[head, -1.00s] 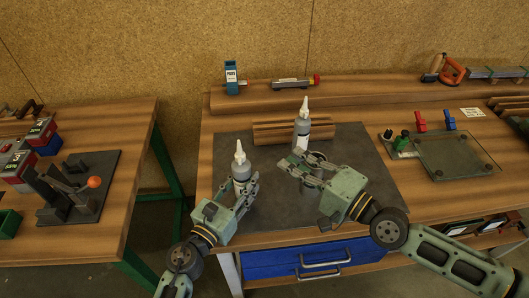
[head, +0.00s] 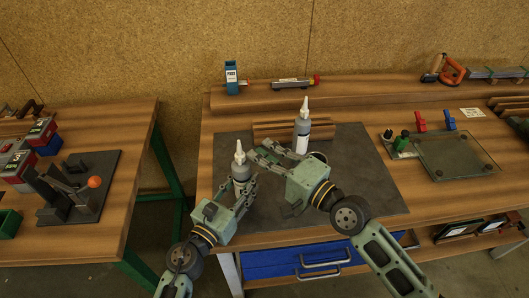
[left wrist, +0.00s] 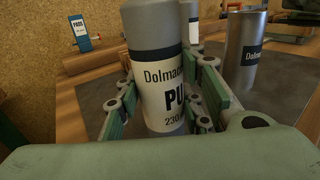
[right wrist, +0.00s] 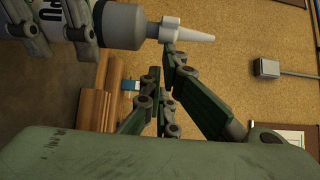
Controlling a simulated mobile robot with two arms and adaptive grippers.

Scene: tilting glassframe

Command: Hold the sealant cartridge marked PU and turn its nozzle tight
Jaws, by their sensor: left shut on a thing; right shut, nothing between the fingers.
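The grey sealant cartridge marked PU (left wrist: 160,80), with a white label and a pale nozzle, stands upright on the dark mat. In the head view the cartridge (head: 241,170) is in my left gripper (head: 246,188), which is shut around its lower body. My right gripper (head: 264,152) is shut and empty, just right of the cartridge's upper part. In the right wrist view the white nozzle (right wrist: 186,32) lies just beyond the fingertips (right wrist: 162,64), with nothing between them. I cannot tell whether a fingertip touches it.
A second cartridge (head: 302,130) stands behind my right gripper. A metal can (left wrist: 244,50) with a label is beside it, mostly hidden in the head view. A ribbed wooden block (head: 275,130) lies at the back of the mat (head: 365,180). The mat's right side is clear.

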